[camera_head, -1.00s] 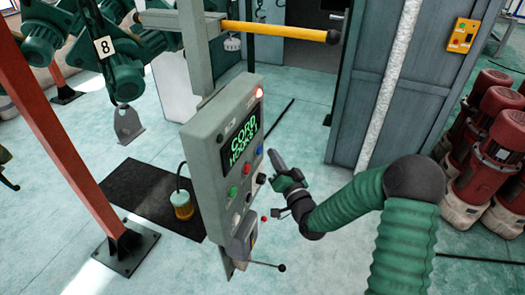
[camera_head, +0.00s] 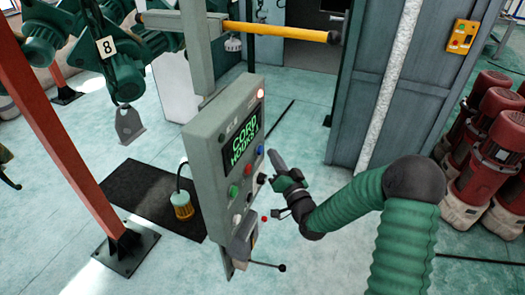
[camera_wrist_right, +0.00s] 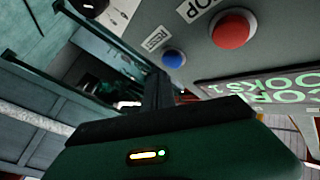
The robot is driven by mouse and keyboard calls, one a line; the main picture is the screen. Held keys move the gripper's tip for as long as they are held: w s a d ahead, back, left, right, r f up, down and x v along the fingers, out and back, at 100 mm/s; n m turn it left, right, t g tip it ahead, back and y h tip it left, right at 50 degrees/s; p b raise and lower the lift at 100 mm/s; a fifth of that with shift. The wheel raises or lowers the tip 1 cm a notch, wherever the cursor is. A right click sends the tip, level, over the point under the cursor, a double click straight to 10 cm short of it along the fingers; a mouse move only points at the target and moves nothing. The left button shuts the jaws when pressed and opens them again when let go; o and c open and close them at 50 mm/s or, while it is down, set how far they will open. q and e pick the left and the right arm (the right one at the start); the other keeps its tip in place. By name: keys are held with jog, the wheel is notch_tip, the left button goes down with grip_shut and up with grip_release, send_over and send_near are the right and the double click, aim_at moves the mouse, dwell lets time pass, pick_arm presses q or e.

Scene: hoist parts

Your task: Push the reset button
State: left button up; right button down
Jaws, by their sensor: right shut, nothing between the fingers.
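The grey control panel (camera_head: 211,146) stands at mid-picture with a green-lettered screen (camera_head: 246,138). A row of small buttons runs below the screen; a blue button (camera_head: 260,149) is at its right end. My left gripper is out of view.
A yellow bar (camera_head: 280,31) sticks out above the panel. A red post (camera_head: 62,130) stands at the left. A lever with a dark knob (camera_head: 282,268) is low by the panel. Red motors (camera_head: 490,150) stand at the right. The floor behind the panel is largely open.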

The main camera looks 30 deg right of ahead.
jog(key=shift+a, duration=0.1)
dwell(0.6)
jog(key=shift+w+a+r, duration=0.1)
jog(key=shift+w+a, duration=0.2)
jog(key=shift+w+a, duration=0.25)
jog(key=shift+w, duration=0.05)
dwell(0.8)
dwell(0.3)
jog(key=shift+s+d, duration=0.5)
jog(key=shift+s, duration=0.1)
